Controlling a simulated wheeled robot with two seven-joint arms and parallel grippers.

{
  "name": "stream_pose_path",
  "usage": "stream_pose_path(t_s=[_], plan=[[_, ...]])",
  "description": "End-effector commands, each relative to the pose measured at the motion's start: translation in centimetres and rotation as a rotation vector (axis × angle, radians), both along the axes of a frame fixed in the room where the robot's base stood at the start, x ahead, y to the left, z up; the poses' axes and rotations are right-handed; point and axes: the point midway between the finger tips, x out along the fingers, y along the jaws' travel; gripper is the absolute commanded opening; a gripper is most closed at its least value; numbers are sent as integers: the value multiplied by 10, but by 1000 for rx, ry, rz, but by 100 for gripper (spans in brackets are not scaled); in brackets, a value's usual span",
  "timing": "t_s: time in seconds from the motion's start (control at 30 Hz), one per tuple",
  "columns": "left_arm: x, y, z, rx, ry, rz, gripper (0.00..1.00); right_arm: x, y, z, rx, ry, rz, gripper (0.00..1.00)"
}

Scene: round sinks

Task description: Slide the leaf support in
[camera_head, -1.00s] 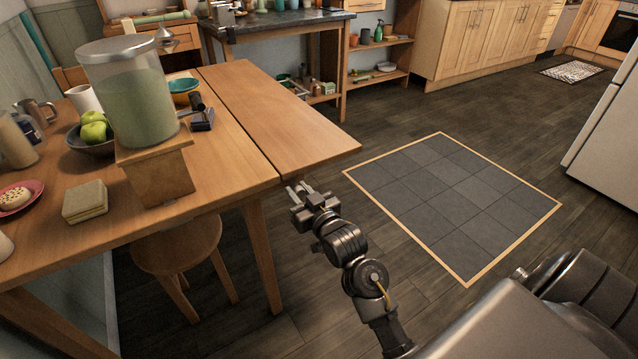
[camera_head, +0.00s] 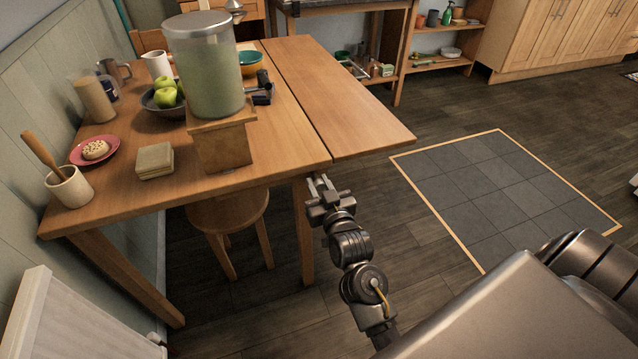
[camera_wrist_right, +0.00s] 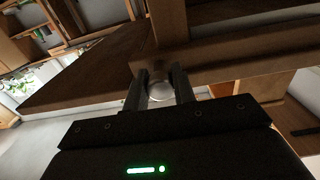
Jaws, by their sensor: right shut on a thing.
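The wooden table leaf (camera_head: 345,105) is raised level with the tabletop, with a seam between them. My right gripper (camera_head: 322,186) is just below the table's near edge, close to the seam. In the right wrist view, my right gripper (camera_wrist_right: 160,92) has its two fingers closed on a small round pale knob (camera_wrist_right: 160,90). The knob is at a wooden bar, apparently the leaf support (camera_wrist_right: 145,68), under the leaf's underside (camera_wrist_right: 85,75). The support is hidden in the head view. My left gripper is not in view.
A glass drink dispenser (camera_head: 205,75) on a wooden stand (camera_head: 220,148), a fruit bowl (camera_head: 160,104) and a pink plate (camera_head: 77,152) are on the tabletop (camera_head: 120,200). A stool (camera_head: 228,210) and a table leg (camera_head: 303,235) are below. The floor right of the table is clear.

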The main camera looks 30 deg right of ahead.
Motion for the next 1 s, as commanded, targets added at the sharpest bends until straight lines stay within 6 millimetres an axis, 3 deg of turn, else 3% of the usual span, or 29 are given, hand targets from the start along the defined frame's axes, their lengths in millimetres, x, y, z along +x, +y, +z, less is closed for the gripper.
stream_pose_path(t_s=[0.17,0.2,0.33,0.7,1.0], plan=[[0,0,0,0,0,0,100,1,6,-1,2,2,13,0],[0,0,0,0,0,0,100,1,6,-1,2,2,13,31],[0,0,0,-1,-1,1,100,1,5,-1,2,2,11,48],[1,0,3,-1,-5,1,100,-6,3,0,0,3,6,48],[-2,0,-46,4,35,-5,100,-55,12,3,2,6,8,48]])
